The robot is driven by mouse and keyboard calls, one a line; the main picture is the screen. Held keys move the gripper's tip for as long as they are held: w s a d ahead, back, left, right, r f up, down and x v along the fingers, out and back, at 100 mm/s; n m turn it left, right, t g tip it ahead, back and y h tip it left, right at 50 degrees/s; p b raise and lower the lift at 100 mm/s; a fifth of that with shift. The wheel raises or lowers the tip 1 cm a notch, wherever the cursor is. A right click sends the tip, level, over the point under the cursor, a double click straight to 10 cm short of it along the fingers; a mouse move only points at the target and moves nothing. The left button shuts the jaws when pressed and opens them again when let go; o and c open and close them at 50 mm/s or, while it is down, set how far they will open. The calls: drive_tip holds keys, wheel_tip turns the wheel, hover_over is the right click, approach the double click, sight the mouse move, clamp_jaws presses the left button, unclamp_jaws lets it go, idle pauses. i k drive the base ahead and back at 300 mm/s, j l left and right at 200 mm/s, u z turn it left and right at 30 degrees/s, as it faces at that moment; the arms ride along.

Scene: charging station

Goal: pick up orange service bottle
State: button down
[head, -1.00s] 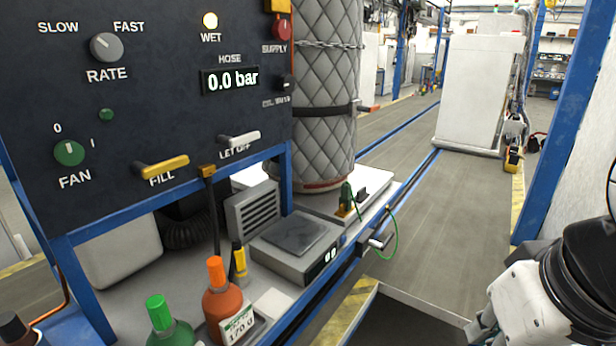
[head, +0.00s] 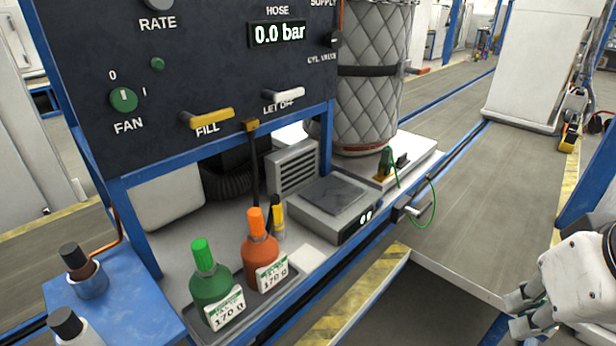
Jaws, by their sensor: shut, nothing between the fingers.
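The orange service bottle (head: 260,254) stands upright on the bench, with an orange cap and a white label reading 170 g. A green bottle (head: 209,283) with a similar label stands just left of it and nearer. Both stand in a shallow dark tray (head: 247,300). My gripper (head: 522,316) is at the lower right edge, shut and empty. It is well to the right of the orange bottle, beyond the bench's front edge, and touches nothing there.
A flat scale (head: 335,205) sits right of the bottles. Above stands the dark control panel (head: 200,70) with FILL (head: 206,119) and LET OFF (head: 283,96) levers. Dark-capped bottles (head: 82,270) stand on a blue surface at left. A quilted cylinder (head: 372,100) stands behind.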

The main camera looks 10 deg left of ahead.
sight(264, 268)
drive_tip(key=i+u, duration=0.25)
drive_tip(key=u, duration=0.15)
drive_tip(key=i+l+u, duration=0.15)
drive_tip(key=u, duration=0.25)
drive_tip(key=i+l+u, duration=0.2)
drive_tip(key=u, duration=0.2)
